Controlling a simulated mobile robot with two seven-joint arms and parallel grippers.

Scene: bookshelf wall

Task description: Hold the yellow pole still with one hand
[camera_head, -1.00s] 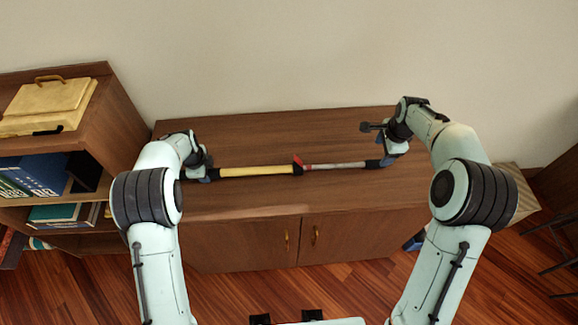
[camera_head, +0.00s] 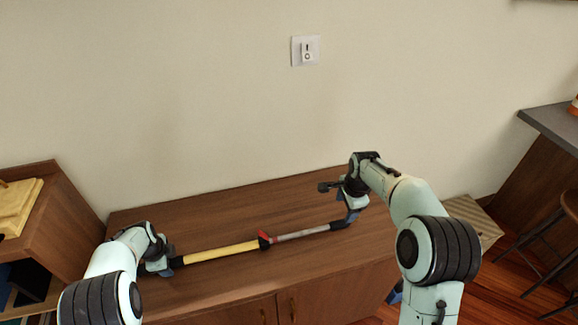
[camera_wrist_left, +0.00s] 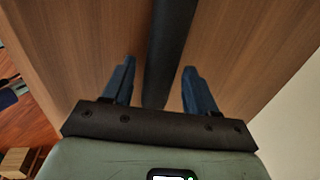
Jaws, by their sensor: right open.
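The pole lies across the top of the wooden cabinet, with a yellow part (camera_head: 222,251) on the left, a red clamp (camera_head: 264,240) at mid-length, a grey part (camera_head: 300,233) and dark ends. My left gripper (camera_head: 166,263) is at its left dark end. In the left wrist view, the fingers (camera_wrist_left: 158,90) are open, with the pole's dark end (camera_wrist_left: 170,45) between them and gaps on both sides. My right gripper (camera_head: 351,214) is open at the pole's right dark end (camera_head: 340,224). Whether it touches the pole is unclear.
A shelf unit (camera_head: 60,215) stands at left. A striped box (camera_head: 470,220), a counter (camera_head: 555,125) and a stool (camera_head: 565,215) are at right.

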